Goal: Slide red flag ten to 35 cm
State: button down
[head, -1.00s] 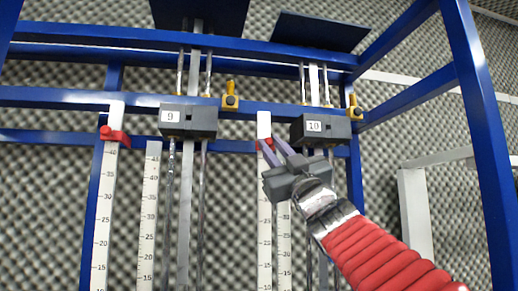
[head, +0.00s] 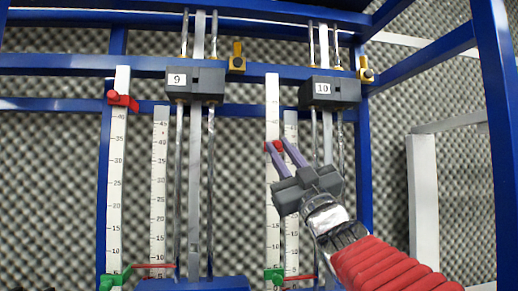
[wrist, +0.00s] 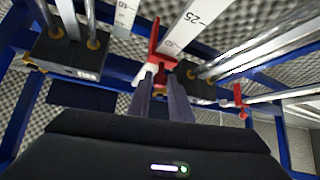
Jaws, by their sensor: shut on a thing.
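Red flag ten (head: 277,146) sits on the tall white ruler (head: 272,105) left of the block labelled 10 (head: 329,91). The flag stands well below the ruler's top, lower than the red flag on ruler nine. My gripper (head: 278,146) comes from the lower right, its two grey-purple fingers shut on the flag. In the wrist view the flag (wrist: 164,50) shows at the tips of my fingers, against the ruler, with a 25 mark (wrist: 195,18) visible. The exact reading at the flag cannot be told.
Block 9 (head: 195,80) and the red flag on its ruler (head: 121,99) are at left. A second ruler (head: 291,205) stands close right of flag ten's ruler. Green clamps (head: 274,275) sit low on the rulers. Blue frame posts (head: 497,120) stand at right.

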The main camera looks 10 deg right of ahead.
jog(key=c, duration=1.6)
grip_release()
jog(key=v, duration=1.3)
jog(key=shift+s+f, duration=0.25)
jog(key=shift+f, duration=0.1)
